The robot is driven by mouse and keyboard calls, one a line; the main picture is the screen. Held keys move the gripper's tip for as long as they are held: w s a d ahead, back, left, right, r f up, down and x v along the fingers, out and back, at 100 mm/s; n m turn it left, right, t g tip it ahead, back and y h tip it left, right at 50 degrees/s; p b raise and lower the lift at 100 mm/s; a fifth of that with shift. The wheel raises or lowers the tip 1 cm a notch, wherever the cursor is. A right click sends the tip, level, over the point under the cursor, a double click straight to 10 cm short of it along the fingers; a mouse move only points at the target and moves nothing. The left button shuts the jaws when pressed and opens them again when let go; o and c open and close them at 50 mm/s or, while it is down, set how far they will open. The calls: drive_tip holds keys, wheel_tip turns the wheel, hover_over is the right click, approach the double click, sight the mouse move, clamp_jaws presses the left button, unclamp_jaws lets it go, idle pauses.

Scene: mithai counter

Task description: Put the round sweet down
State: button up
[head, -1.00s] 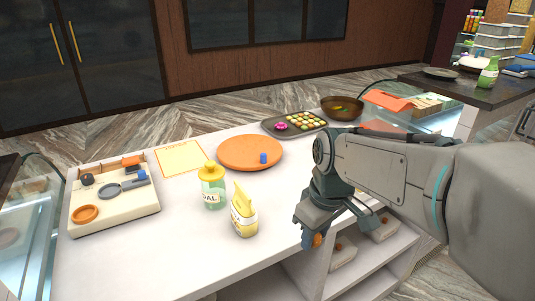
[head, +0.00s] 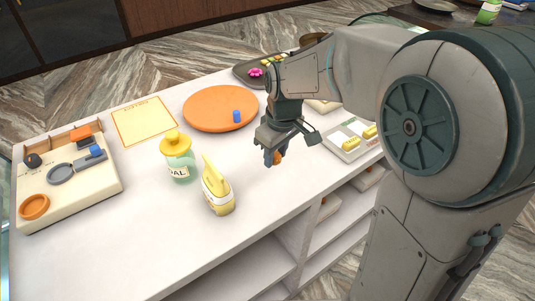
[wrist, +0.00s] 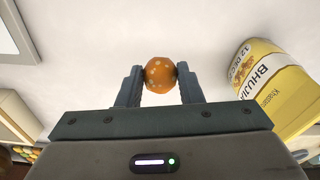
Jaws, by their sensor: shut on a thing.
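The round sweet (wrist: 159,74) is an orange ball with pale specks. My gripper (wrist: 160,82) is shut on it, with one finger on each side, in the wrist view. In the head view my gripper (head: 273,157) is over the white counter (head: 255,205), right of the yellow packet, and the orange sweet (head: 277,158) shows at its fingertips. The pale counter surface fills the background of the wrist view. I cannot tell how far the sweet is above the counter.
A yellow packet (head: 217,190) and a yellow-lidded jar (head: 177,157) stand left of my gripper. An orange round board (head: 205,105) with a blue piece (head: 237,117) lies behind. A tray of sweets (head: 352,138) is to the right. Counter in front of the packet is clear.

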drive_tip(key=w, duration=0.1)
drive_tip(key=w+a+f, duration=0.1)
drive_tip(key=w+f, duration=0.1)
drive_tip(key=shift+w+a+f+p, duration=0.1)
drive_tip(key=shift+w+a+p, duration=0.1)
drive_tip(key=shift+a+p, duration=0.1)
drive_tip(key=shift+f+p, duration=0.3)
drive_tip(key=shift+f, duration=1.7)
drive_tip(key=shift+f, duration=0.1)
drive_tip(key=shift+d+f, duration=0.1)
drive_tip(key=shift+f, duration=0.1)
drive_tip(key=o, duration=1)
drive_tip(key=shift+r, duration=0.1)
drive_tip(key=shift+c, duration=0.2)
drive_tip(key=shift+r, duration=0.15)
drive_tip(key=r, duration=0.4)
drive_tip(key=s+r, duration=0.1)
drive_tip(key=r, duration=0.3)
drive_tip(key=d+r, duration=0.1)
drive_tip(key=r, duration=0.3)
drive_tip(key=shift+s+b, duration=0.15)
drive_tip(key=shift+b, duration=0.2)
